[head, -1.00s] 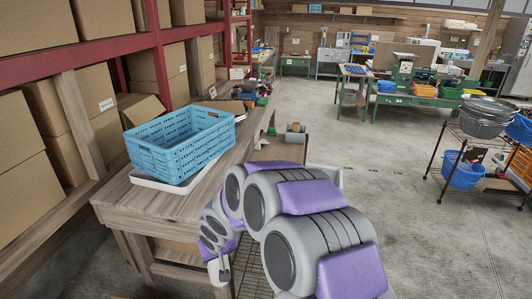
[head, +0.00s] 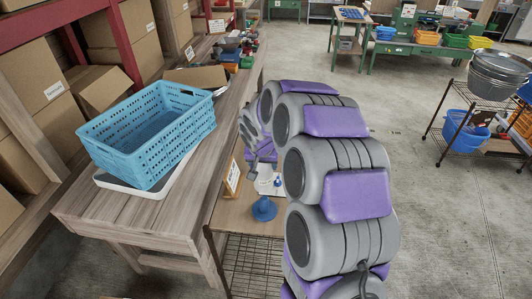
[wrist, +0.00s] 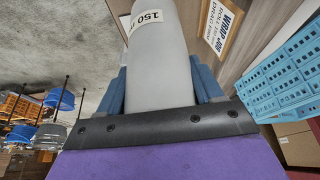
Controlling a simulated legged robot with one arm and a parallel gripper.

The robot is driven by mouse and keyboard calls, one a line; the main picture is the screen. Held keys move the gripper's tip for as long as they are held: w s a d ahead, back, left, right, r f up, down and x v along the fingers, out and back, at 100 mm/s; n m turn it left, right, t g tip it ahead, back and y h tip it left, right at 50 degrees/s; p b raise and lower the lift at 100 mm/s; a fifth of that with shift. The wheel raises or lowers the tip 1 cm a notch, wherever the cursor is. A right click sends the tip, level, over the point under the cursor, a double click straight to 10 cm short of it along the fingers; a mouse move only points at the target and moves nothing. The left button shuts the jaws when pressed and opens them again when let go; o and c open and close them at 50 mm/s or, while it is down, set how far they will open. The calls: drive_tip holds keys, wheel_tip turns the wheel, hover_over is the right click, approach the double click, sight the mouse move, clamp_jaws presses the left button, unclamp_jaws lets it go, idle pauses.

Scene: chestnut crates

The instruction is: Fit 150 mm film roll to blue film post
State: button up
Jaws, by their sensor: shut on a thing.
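The grey-white film roll (wrist: 160,60) with a "150" label fills the middle of the wrist view. The two blue fingers of my gripper (wrist: 160,88) are shut on it, one on each side. In the head view, my arm hides the roll and most of my gripper. A blue post with a wide round base (head: 264,209) stands upright on the low wooden-topped stand (head: 236,215), left of my arm. A smaller blue piece (head: 277,182) shows behind it by a white plate, partly hidden by my arm. The roll is apart from the post as far as I can see.
A blue basket (head: 150,140) sits on a white tray on the wooden workbench (head: 100,215) at left. A framed sign (wrist: 222,28) stands near the roll; it also shows in the head view (head: 232,178). A wire rack with metal bowls (head: 497,75) is at right. Open floor lies between.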

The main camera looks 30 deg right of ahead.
drive_tip(key=f+b, duration=0.4)
drive_tip(key=f, duration=0.1)
drive_tip(key=shift+d+f, duration=0.2)
idle(0.9)
drive_tip(key=shift+s+a, duration=0.1)
drive_tip(key=shift+a, duration=0.05)
idle(0.4)
drive_tip(key=shift+b, duration=0.35)
idle(1.0)
drive_tip(key=shift+f+b, duration=2)
drive_tip(key=shift+f, duration=2.2)
drive_tip(key=o, duration=1.4)
